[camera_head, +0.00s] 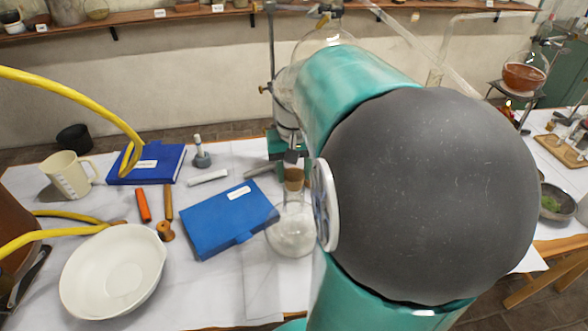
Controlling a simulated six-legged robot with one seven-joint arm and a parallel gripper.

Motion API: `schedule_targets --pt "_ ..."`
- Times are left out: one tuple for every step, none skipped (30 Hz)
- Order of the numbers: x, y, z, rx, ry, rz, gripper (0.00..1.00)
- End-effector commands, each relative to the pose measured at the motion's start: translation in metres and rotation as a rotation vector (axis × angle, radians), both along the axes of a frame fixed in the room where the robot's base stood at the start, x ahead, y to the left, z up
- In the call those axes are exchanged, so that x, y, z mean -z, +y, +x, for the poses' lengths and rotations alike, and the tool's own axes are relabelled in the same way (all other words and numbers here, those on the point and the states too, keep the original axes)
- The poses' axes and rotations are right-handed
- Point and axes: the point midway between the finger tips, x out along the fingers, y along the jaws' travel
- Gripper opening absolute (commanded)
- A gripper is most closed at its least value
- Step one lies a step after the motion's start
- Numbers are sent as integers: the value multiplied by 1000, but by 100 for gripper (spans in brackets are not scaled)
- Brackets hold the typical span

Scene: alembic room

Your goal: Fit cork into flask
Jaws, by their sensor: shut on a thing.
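A clear round-bottomed glass flask (291,236) stands on the white-covered table, just left of my large arm link. A brown cork (294,179) is at the top of the flask's neck, upright or nearly so. My gripper (292,160) is small and partly hidden behind my arm; its dark fingertips are at the top of the cork and shut on it. I cannot tell whether the cork is inside the neck or just above or in front of it. My arm hides the flask's right edge.
A blue book (228,218) lies left of the flask, with another blue book (147,164) behind. A white bowl (113,272), a beige mug (66,175) and yellow hoses (75,97) are at left. A metal stand (273,75) rises behind the flask. My arm covers the right side.

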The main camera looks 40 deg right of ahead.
Motion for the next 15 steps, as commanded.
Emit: schedule_targets --pt "0 0 0 0 0 0 26" --pt "0 0 0 0 0 0 26" --pt "0 0 0 0 0 0 26" --pt "0 0 0 0 0 0 26" --pt "0 0 0 0 0 0 26" --pt "0 0 0 0 0 0 26" --pt "0 0 0 0 0 0 26" --pt "1 0 0 0 0 0 26" --pt "1 0 0 0 0 0 26" --pt "1 0 0 0 0 0 26" --pt "2 0 0 0 0 0 26" --pt "2 0 0 0 1 1 26" --pt "2 0 0 0 1 1 26" --pt "3 0 0 0 1 1 26" --pt "3 0 0 0 1 1 26"
